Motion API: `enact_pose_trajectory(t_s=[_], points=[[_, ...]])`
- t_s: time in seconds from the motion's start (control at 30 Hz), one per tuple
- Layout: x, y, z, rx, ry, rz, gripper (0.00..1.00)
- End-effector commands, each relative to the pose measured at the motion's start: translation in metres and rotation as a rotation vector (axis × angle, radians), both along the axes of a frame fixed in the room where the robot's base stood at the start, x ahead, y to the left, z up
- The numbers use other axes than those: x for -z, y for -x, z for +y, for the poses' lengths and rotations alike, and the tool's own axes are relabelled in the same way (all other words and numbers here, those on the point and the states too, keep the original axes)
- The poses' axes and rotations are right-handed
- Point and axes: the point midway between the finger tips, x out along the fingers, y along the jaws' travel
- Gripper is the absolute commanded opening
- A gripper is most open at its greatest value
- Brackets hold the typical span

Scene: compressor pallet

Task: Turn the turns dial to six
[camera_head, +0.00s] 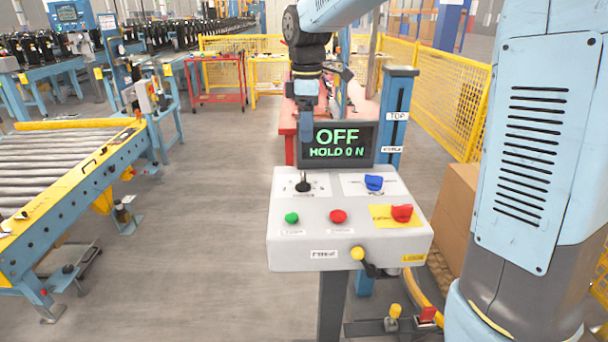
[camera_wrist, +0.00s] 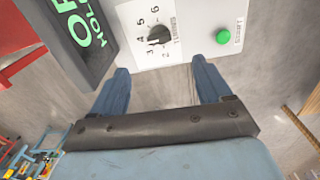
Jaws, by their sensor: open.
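The turns dial is a black knob (camera_head: 303,186) on a white plate at the upper left of the grey control box (camera_head: 300,250). In the wrist view the dial (camera_wrist: 158,36) shows beyond my fingertips, with printed numbers from 2 to 6 visible around it. Its pointer seems to lie near 3 or 4, but I cannot tell exactly. My gripper (camera_wrist: 160,80) is open and empty, its two blue fingers apart. In the head view my gripper (camera_head: 306,132) hangs above and behind the dial, in front of the screen, and is not touching the dial.
A screen (camera_head: 338,144) reading "OFF" and "HOLD 0 N" stands behind the box.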

Motion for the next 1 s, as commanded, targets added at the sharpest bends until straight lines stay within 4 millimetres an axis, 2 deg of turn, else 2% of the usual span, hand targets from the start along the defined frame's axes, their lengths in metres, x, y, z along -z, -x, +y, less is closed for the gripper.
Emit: enact_pose_trajectory(t_s=[0.27, 0.8, 1.0], points=[[0.016, -0.007, 0.008, -0.051, 0.003, 0.018, 0.78], [0.106, -0.006, 0.008, -0.049, 0.004, 0.019, 0.78], [0.131, -0.006, 0.008, -0.049, 0.003, 0.018, 0.78]])
